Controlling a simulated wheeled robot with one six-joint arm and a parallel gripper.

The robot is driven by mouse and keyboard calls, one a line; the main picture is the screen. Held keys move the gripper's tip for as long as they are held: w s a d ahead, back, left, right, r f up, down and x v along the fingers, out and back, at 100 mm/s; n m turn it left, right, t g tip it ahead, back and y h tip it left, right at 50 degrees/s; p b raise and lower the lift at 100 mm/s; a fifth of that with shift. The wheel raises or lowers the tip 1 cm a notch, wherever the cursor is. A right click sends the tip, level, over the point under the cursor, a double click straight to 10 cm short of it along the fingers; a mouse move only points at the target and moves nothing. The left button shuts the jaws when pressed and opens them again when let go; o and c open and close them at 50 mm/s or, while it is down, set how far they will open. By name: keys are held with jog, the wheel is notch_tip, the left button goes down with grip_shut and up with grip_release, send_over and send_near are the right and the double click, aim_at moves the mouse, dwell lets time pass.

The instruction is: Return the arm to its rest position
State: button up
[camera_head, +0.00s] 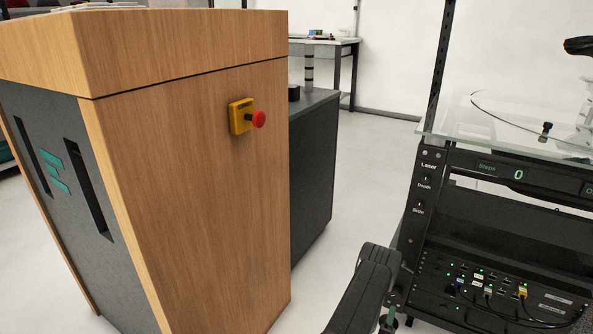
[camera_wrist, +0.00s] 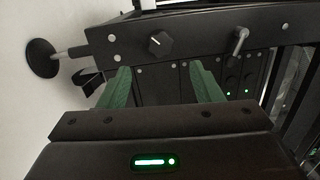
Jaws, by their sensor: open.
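My gripper (camera_wrist: 163,84) shows in the wrist view with its two green fingers spread apart and nothing between them. Beyond the fingers is a dark panel (camera_wrist: 150,60) with a black knob and a metal lever; I cannot tell how far off it is. In the head view a dark part of my arm (camera_head: 365,295) shows at the bottom, right of centre, close to the rack on the right.
A black equipment rack (camera_head: 470,215) with a glass top and a display reading 0 stands at the right. A wooden cabinet (camera_head: 190,170) with a red emergency button (camera_head: 259,119) fills the left. A dark cabinet (camera_head: 312,170) stands behind it. Bare floor (camera_head: 365,190) lies between.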

aim_at(396, 295)
jog(key=b+x, duration=0.2)
jog(key=x, duration=0.7)
jog(key=shift+w+d+r+b, duration=0.1)
jog(key=shift+w+d+b, duration=0.05)
jog(key=shift+w+b, duration=0.2)
jog(key=shift+s, duration=0.15)
